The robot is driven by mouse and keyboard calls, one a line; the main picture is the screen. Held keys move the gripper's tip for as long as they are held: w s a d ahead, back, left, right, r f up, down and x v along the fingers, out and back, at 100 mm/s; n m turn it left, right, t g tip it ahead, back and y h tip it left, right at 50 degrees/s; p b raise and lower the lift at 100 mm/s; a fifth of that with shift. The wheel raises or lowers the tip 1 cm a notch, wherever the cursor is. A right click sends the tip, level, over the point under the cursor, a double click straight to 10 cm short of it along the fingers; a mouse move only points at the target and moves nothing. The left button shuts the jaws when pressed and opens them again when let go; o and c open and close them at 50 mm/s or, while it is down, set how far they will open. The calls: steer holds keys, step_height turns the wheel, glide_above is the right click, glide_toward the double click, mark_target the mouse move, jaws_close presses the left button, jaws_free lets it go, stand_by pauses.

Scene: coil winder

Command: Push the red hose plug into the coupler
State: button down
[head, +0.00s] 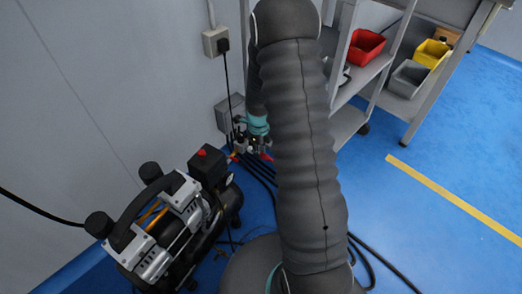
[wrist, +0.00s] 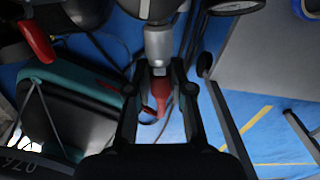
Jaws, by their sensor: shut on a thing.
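My gripper (wrist: 160,95) is shut on the red hose plug (wrist: 160,90), which sits between its two dark fingers in the wrist view. The silver coupler (wrist: 158,45) is directly ahead of the plug and roughly in line with it. I cannot tell whether the plug's tip is inside the coupler or only close to it. In the head view my gripper (head: 254,144) is low beside the compressor, partly hidden by my arm. Small red parts show around it there, too small to tell apart.
The black and silver compressor (head: 160,232) stands on the blue floor at the left. Black hoses (head: 262,172) run along the floor near my gripper. A grey shelf rack with red (head: 364,46) and yellow (head: 431,52) bins stands at the right. The floor at far right is clear.

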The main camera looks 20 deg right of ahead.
steer(key=shift+w+a+r, duration=0.1)
steer(key=shift+w+a, duration=0.2)
steer(key=shift+w, duration=0.25)
steer(key=c, duration=0.9)
jaws_free()
steer(key=shift+c, duration=0.2)
steer(key=shift+d+r, duration=0.1)
steer(key=shift+d, duration=0.05)
step_height(320, 180, up, 12)
steer(key=shift+s+d+f, duration=0.2)
steer(key=shift+s, duration=0.2)
steer(key=shift+n, duration=0.3)
